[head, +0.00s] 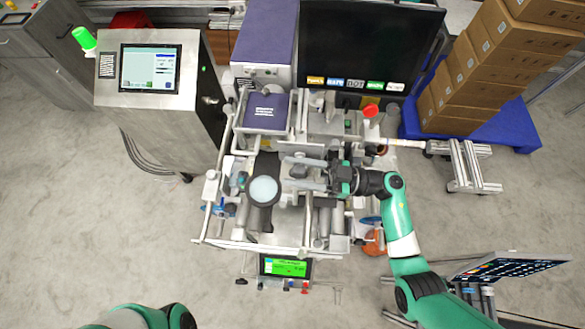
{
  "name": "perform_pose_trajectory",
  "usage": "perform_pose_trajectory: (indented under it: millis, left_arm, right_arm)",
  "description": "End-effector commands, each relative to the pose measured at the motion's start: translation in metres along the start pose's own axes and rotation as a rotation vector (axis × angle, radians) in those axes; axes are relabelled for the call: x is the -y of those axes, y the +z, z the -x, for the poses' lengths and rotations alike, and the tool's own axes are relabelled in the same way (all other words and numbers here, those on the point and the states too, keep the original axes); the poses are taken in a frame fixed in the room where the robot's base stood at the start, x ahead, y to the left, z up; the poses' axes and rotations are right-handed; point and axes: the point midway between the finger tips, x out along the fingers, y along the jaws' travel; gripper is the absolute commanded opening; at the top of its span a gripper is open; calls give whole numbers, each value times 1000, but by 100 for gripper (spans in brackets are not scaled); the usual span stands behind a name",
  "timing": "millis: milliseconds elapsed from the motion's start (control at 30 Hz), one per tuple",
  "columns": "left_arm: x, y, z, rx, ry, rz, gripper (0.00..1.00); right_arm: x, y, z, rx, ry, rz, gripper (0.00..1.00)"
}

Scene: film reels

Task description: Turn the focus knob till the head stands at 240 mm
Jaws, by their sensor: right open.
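My right gripper (304,173) reaches in from the right over the middle of the machine frame (212,195). Its two grey fingers point left and stand apart. A small dark, knob-like part (298,171) shows between or below them; I cannot tell whether it is the focus knob or whether the fingers touch it. A dark upright head with a pale round top (264,190) stands just left of the fingers. A small green display (286,268) sits at the frame's front; its figures are too small to read. My left arm shows only at the bottom left edge, its gripper out of view.
A large dark monitor (370,45) and a purple-topped box (268,30) stand behind the frame. A grey control cabinet with a screen (151,69) is at the left. Stacked cartons (495,65) are at the back right. A tilted panel (510,266) stands at the lower right. Floor at the left is clear.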

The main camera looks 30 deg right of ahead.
Motion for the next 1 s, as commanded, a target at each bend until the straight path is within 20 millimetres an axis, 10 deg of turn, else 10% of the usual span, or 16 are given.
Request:
perform_pose_trajectory:
  millis: [500, 1000]
  left_arm:
    - [0, 7, 8, 0, 0, 0, 62]
    - [0, 7, 7, 0, 0, 0, 62]
  right_arm:
    - [0, 1, 103, 0, 1, 1, 51]
    - [1, 0, 108, -1, -2, 0, 51]
